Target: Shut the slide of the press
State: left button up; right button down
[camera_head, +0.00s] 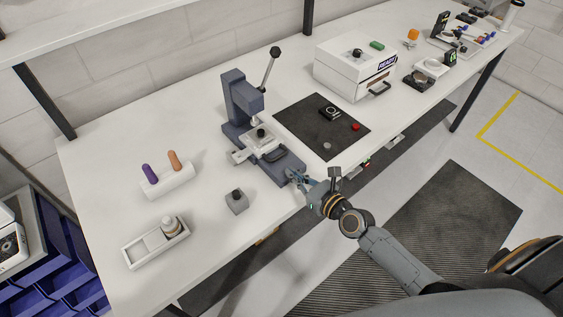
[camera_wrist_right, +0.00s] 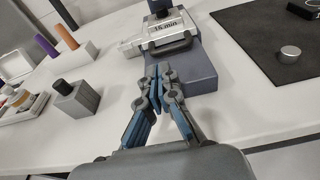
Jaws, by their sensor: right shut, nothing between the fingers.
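The blue-grey press (camera_head: 240,100) stands on the white table, with its lever (camera_head: 271,62) raised and tilted to the right. Its silver slide (camera_head: 256,139) sits over the base, with a dark handle (camera_head: 274,154) on the front side; the slide also shows in the right wrist view (camera_wrist_right: 162,32), with a dark handle bar at its front. My right gripper (camera_head: 293,175) is at the front end of the press base, and in the right wrist view (camera_wrist_right: 158,72) its fingers are together and empty, short of the slide handle. Whether they touch the base is unclear. My left gripper is not in view.
A grey block with a black knob (camera_head: 236,203) stands left of my right gripper. A white holder (camera_head: 168,182) with purple and orange handles and a white tray (camera_head: 155,245) are further left. A black mat (camera_head: 320,130) with small parts lies right of the press. A white box (camera_head: 350,70) stands behind the mat.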

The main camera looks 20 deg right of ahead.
aim_at(276, 160)
jog(key=x, duration=0.4)
jog(key=shift+w+r, duration=0.1)
jog(key=shift+w+a, duration=0.1)
jog(key=shift+w, duration=0.2)
jog(key=shift+w+a+f, duration=0.1)
jog(key=shift+w+f, duration=0.1)
jog(key=shift+w, duration=0.05)
jog(key=x, duration=0.3)
jog(key=shift+w+r, duration=0.1)
jog(key=shift+r, duration=0.25)
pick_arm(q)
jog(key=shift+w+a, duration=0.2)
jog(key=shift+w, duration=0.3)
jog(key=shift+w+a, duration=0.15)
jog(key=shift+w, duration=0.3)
pick_arm(e)
jog(key=shift+r, duration=0.15)
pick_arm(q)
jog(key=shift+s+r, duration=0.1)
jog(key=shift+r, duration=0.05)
pick_arm(e)
jog(key=shift+a, duration=0.1)
